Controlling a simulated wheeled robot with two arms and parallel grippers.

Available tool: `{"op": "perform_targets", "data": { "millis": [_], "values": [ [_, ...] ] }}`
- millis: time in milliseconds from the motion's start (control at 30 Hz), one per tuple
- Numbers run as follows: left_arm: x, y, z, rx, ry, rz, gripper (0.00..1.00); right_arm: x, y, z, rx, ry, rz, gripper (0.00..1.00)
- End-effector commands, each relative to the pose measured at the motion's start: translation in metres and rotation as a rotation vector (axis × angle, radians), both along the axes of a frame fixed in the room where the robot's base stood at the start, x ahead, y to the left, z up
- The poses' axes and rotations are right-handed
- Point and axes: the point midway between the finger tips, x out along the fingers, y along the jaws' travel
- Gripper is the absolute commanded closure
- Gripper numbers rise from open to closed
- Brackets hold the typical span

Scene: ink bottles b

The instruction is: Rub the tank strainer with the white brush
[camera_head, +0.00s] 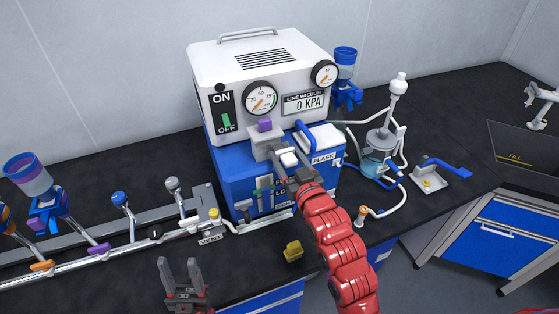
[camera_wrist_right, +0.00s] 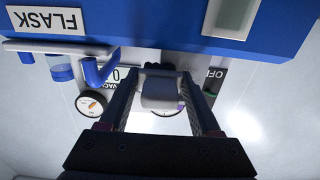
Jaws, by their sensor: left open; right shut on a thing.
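My right gripper (camera_head: 283,160), on the red arm, is at the front of the blue-and-white vacuum unit (camera_head: 262,65). It is shut on a small pale grey-white piece, which shows between the fingers in the right wrist view (camera_wrist_right: 162,92). I cannot tell whether this piece is the white brush. A grey block with a purple top (camera_head: 265,126) sits just beyond this gripper, and I cannot tell if they touch. My left gripper (camera_head: 182,268) is open and empty at the bottom, fingers pointing up. I cannot pick out the tank strainer with certainty.
A metal manifold (camera_head: 120,250) with coloured taps runs along the left. A glass flask (camera_head: 376,160) with white tubing stands right of the unit. A blue-handled tool (camera_head: 440,168) lies further right. A yellow block (camera_head: 293,251) is near the front edge.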

Motion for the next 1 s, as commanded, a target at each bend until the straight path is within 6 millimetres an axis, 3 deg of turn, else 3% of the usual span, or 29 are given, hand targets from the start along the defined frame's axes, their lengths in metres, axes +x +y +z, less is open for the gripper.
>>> {"op": "perform_targets", "data": {
  "millis": [267, 1000],
  "values": [
    [0.000, 0.000, -0.008, 0.000, 0.000, 0.000, 0.50, -0.002, 0.002, -0.001, -0.001, -0.001, 0.001, 0.80],
    [0.000, 0.000, -0.031, 0.000, 0.000, 0.000, 0.50, -0.018, 0.054, -0.002, 0.000, 0.000, 0.004, 0.80]
  ]
}}
